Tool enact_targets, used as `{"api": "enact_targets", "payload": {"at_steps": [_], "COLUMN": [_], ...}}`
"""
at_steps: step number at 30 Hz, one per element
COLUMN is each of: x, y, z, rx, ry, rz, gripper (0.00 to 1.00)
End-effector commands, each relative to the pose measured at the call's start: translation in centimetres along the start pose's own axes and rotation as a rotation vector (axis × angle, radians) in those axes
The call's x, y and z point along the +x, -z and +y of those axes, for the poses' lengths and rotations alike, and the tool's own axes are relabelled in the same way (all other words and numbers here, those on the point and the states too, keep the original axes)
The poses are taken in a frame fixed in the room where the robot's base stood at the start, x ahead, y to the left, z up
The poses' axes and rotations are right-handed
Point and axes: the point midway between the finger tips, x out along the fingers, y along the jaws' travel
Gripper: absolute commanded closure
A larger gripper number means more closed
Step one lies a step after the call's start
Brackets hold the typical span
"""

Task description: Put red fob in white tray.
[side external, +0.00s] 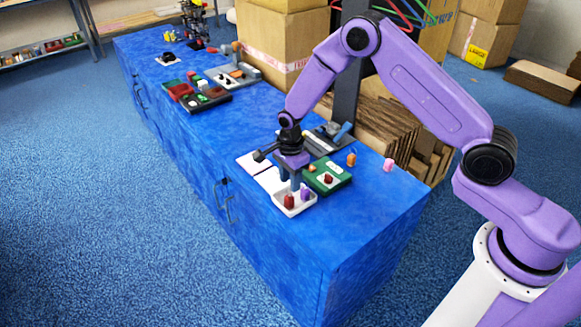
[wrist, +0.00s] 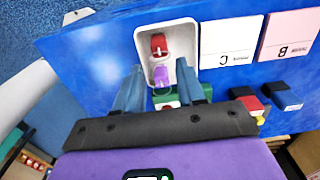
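The white tray (side external: 281,208) stands near the front edge of the blue bench; it also shows in the wrist view (wrist: 141,42). The red fob (wrist: 159,43) lies inside it at the far end in the wrist view, and shows in the side view (side external: 289,202). A purple fob (wrist: 161,76) lies in the tray beside it, also in the side view (side external: 305,194). My gripper (side external: 290,180) is above the tray, pointing down. In the wrist view its fingers (wrist: 160,66) are spread apart, with nothing held between them.
A green box (side external: 335,184) with a red piece on it stands right behind the tray. Cards marked C (wrist: 229,43) and B (wrist: 290,35) lie beside the tray. A pink block (side external: 388,164) and an orange piece (side external: 351,159) stand farther right. The bench's right end is clear.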

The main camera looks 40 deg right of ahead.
Motion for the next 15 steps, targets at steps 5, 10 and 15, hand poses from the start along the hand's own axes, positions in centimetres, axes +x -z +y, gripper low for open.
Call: {"api": "enact_targets", "payload": {"at_steps": [5, 10, 15], "x": [-2.7, -4.1, -4.4], "y": [0.0, 0.0, 0.0], "z": [-0.1, 0.0, 0.1], "rx": [0.001, 0.001, 0.001], "ry": [0.002, 0.000, -0.002], "rz": [-0.001, 0.000, 0.001], "gripper": [0.61, 0.61, 0.61]}}
